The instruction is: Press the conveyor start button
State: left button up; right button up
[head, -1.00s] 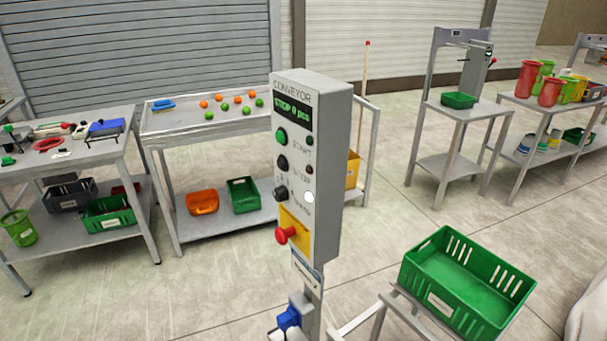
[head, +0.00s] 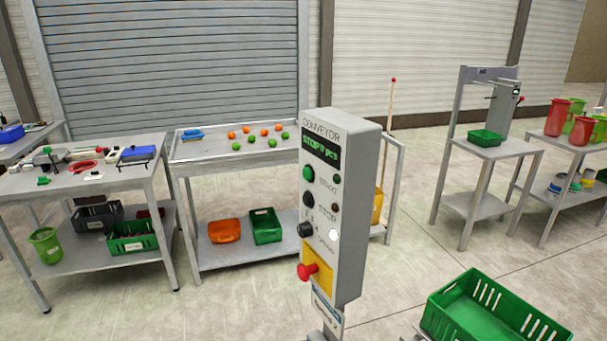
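The grey conveyor control box (head: 349,213) stands upright on a post in the middle of the head view. Its display (head: 321,150) reads "STOP 0 pcs". The green start button (head: 308,173) is below the display, with a black stop button (head: 308,199) under it. Lower down are a black knob (head: 305,230) and a red mushroom button (head: 307,271) on a yellow plate. Neither of my grippers shows in the head view, and nothing touches the box.
A table (head: 232,151) with orange and green balls stands behind the box. A tool table (head: 78,181) is at left. A green crate (head: 497,309) is at lower right, near the box. A stand (head: 484,145) is at back right. Open floor lies between.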

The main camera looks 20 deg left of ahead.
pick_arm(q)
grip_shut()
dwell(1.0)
